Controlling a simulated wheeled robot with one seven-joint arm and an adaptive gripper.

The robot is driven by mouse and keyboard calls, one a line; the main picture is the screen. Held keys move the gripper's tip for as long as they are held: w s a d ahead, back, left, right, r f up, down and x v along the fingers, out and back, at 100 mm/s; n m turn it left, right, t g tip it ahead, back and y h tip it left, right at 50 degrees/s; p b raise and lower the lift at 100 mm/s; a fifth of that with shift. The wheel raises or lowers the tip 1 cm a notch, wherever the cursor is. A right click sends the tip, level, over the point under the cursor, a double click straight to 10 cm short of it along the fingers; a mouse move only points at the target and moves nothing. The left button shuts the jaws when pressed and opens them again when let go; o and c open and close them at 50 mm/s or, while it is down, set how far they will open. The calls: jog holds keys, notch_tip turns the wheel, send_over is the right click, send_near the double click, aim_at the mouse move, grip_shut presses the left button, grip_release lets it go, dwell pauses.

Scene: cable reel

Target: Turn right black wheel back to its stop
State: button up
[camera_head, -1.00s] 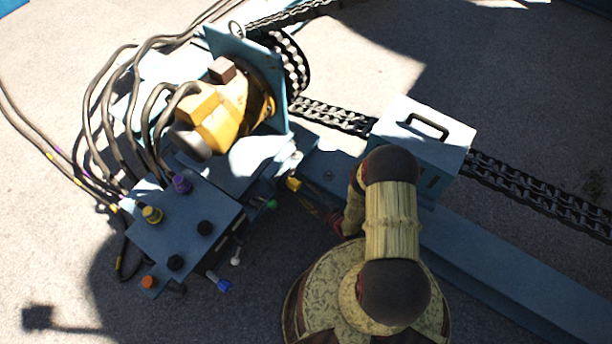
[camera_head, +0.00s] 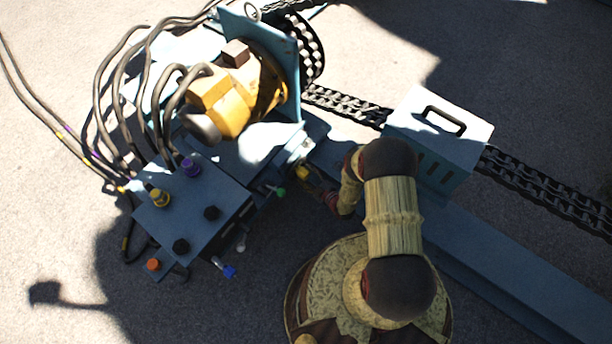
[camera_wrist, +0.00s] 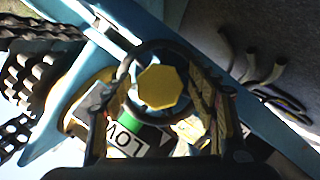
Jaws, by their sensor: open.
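A black wheel (camera_wrist: 165,43) with a yellow octagonal hub (camera_wrist: 160,87) fills the middle of the wrist view. In the head view only a small yellow part (camera_head: 302,172) shows at that spot, and my arm partly hides the area. My gripper (camera_head: 312,182) reaches in there from the right, beside the blue machine. In the wrist view my gripper (camera_wrist: 160,105) is open, with one finger on each side of the wheel. I cannot tell whether the fingers touch the rim. A label reading LOW (camera_wrist: 126,142) and a green patch lie behind the wheel.
A blue control box (camera_head: 190,215) with several coloured knobs, two of them black, stands left of my gripper. The yellow motor (camera_head: 235,100) and thick hoses are above it. Chains (camera_head: 345,106) and a handled box (camera_head: 440,135) lie to the right.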

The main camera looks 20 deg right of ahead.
jog(key=shift+c, duration=0.3)
grip_shut()
dwell(0.5)
